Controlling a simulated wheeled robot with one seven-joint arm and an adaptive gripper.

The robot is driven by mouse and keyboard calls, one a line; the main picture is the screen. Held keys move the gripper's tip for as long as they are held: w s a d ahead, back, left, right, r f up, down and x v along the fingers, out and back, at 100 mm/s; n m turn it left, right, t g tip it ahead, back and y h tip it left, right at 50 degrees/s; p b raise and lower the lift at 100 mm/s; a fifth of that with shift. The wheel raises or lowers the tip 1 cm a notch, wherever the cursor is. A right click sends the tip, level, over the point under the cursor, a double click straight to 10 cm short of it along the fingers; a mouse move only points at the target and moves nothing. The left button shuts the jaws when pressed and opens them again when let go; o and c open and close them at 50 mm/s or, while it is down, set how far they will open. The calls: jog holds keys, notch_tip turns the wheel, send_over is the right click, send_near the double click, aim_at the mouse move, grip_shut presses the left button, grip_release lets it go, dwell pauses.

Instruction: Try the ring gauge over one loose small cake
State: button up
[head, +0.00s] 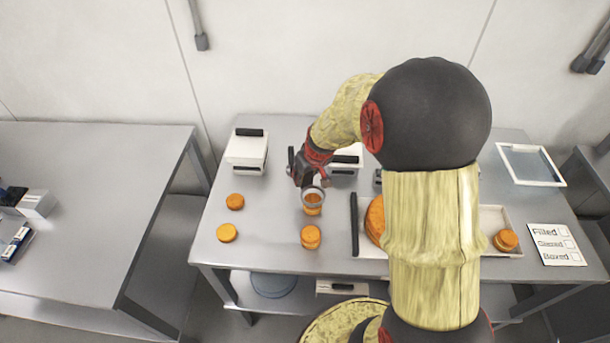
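My gripper (309,183) is over the middle of the steel table, pointing down, and appears shut on the ring gauge (313,189). The ring gauge is a grey ring at the fingertips, directly over or around a small orange cake (312,210); I cannot tell whether it touches the cake. Other small cakes lie loose on the table: one at the left (235,201), one nearer the front (227,233), and what looks like a stacked one (310,237) in front of the gauge. Fingertip details are small and partly hidden.
A tray (496,215) at the right holds a large orange cake (375,220) and a small cake (506,240), partly behind my arm. A black bar (354,225) lies at its left. White boxes (247,151) stand behind. A checklist card (557,244) and white-framed pane (530,165) lie right.

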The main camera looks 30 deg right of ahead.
aim_at(305, 187)
jog(key=shift+f+b, duration=2.9)
jog(key=shift+f, duration=0.25)
dwell(0.4)
jog(key=shift+r, duration=0.2)
dwell(0.9)
jog(key=shift+r+p, duration=3.2)
jog(key=shift+r, duration=1.55)
